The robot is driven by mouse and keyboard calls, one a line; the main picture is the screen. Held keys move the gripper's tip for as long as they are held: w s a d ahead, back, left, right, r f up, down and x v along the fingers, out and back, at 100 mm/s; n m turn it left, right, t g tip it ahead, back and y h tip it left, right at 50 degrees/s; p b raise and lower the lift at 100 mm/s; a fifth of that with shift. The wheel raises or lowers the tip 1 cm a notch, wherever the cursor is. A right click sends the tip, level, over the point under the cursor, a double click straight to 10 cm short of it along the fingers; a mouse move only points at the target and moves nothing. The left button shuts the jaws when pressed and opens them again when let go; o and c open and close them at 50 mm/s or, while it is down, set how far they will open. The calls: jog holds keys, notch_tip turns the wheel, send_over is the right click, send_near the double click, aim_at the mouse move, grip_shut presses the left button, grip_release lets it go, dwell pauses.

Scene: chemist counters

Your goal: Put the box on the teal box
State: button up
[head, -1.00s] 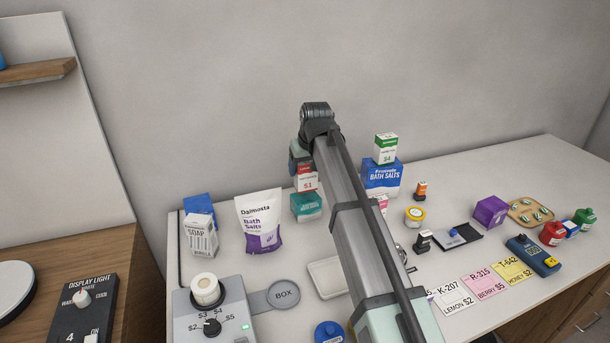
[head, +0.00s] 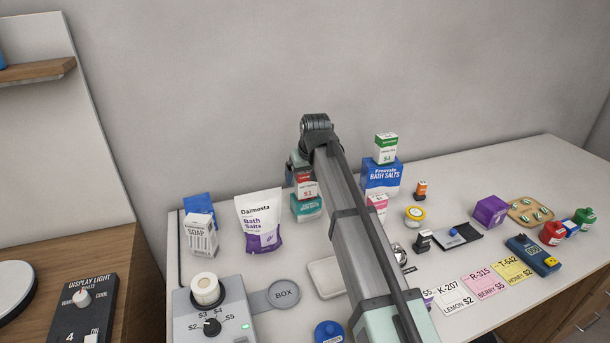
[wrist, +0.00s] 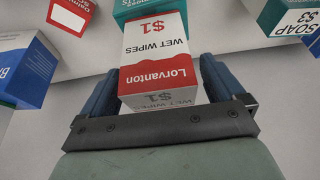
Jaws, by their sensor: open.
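The red and white wet wipes box (head: 307,188) sits on top of the teal box (head: 308,209) in the head view. In the wrist view, the wet wipes box (wrist: 155,62) is between the two blue fingers of my gripper (wrist: 158,70), and part of the teal box (wrist: 143,8) shows beyond it. My gripper is open, with a finger on each side of the box and a gap at the right finger. In the head view my arm partly hides the gripper, and the exact contact between the boxes is hard to see.
A white bath salts pouch (head: 259,221) and a soap box (head: 201,236) stand to the left. A blue bath salts box (head: 382,178) with a green and white box (head: 386,149) on top stands to the right, near a pink box (head: 377,205).

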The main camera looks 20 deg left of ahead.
jog(key=v, duration=1.2)
jog(key=shift+r, duration=0.15)
jog(key=shift+o, duration=0.3)
